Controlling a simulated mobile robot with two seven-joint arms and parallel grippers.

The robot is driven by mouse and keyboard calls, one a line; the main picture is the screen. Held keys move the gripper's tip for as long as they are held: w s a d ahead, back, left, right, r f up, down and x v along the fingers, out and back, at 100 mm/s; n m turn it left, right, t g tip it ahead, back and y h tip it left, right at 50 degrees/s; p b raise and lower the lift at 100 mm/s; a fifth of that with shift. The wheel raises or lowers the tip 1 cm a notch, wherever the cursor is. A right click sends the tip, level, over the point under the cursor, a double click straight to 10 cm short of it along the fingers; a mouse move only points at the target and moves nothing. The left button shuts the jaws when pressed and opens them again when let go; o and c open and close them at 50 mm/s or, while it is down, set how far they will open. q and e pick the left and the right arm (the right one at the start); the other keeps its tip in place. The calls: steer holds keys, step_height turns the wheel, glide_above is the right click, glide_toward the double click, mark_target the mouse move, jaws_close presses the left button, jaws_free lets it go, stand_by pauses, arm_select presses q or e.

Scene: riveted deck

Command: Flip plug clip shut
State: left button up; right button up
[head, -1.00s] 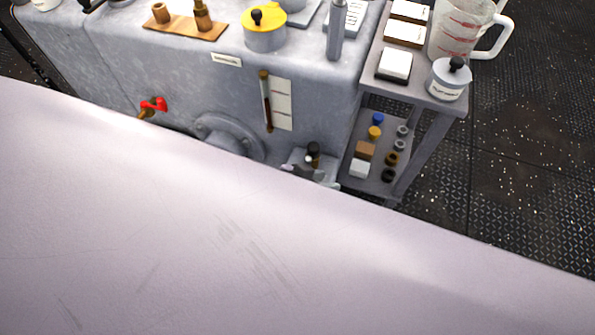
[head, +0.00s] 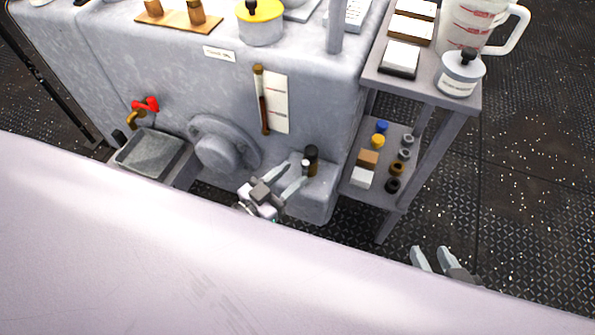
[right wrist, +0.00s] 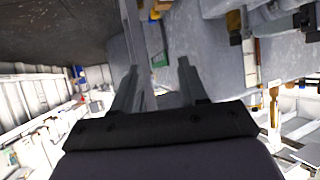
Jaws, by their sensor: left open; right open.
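A short black cylinder (head: 312,153) with a small pale-topped post (head: 305,168) beside it stands on the low ledge at the foot of the grey tank; this may be the plug and its clip, but the clip is too small to make out. My left gripper (head: 287,180) is open just to the left of the post, its fingers pointing at it. I cannot tell whether they touch. My right gripper (head: 431,251) is open and empty over the dark floor at the lower right. Its spread fingers also show in the right wrist view (right wrist: 158,82).
The grey tank (head: 200,85) has a round flange (head: 218,150), a red-handled tap (head: 146,104) and a drip tray (head: 150,155). A shelf cart (head: 440,125) with small parts and a jug (head: 467,25) stands at right. Floor beyond it is clear.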

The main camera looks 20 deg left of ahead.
mark_target(305, 164)
arm_select(q)
steer(key=shift+x, duration=1.5)
arm_select(e)
steer(key=shift+a+r, duration=0.15)
steer(key=shift+a, duration=0.1)
arm_select(q)
jaws_close()
steer(key=shift+w+a+f+m+g+h+b, duration=0.15)
steer(key=shift+m+g+h+b, duration=0.2)
steer(key=shift+b, duration=0.55)
steer(key=shift+w+a+m+g+h+b, duration=0.15)
steer(key=shift+m+g+h+b, duration=0.4)
steer(key=shift+h+b, duration=0.45)
steer(key=shift+w+m+g+h+b, duration=0.1)
steer(key=shift+m+g+h+b, duration=0.2)
steer(key=shift+m+h+b, duration=0.5)
steer(key=shift+m+g+h+b, duration=0.45)
steer(key=shift+g+b, duration=0.15)
steer(key=shift+b, duration=0.1)
steer(key=shift+r+g+h, duration=0.25)
steer(key=shift+g+h, duration=0.05)
steer(key=shift+g, duration=0.1)
arm_select(e)
steer(key=a+y, duration=0.1)
steer(key=w+a+f+y, duration=0.1)
steer(key=a, duration=0.1)
steer(key=a+m+y, duration=0.1)
steer(key=a, duration=0.1)
steer(key=shift+w+f, duration=0.2)
steer(key=shift+w, duration=0.2)
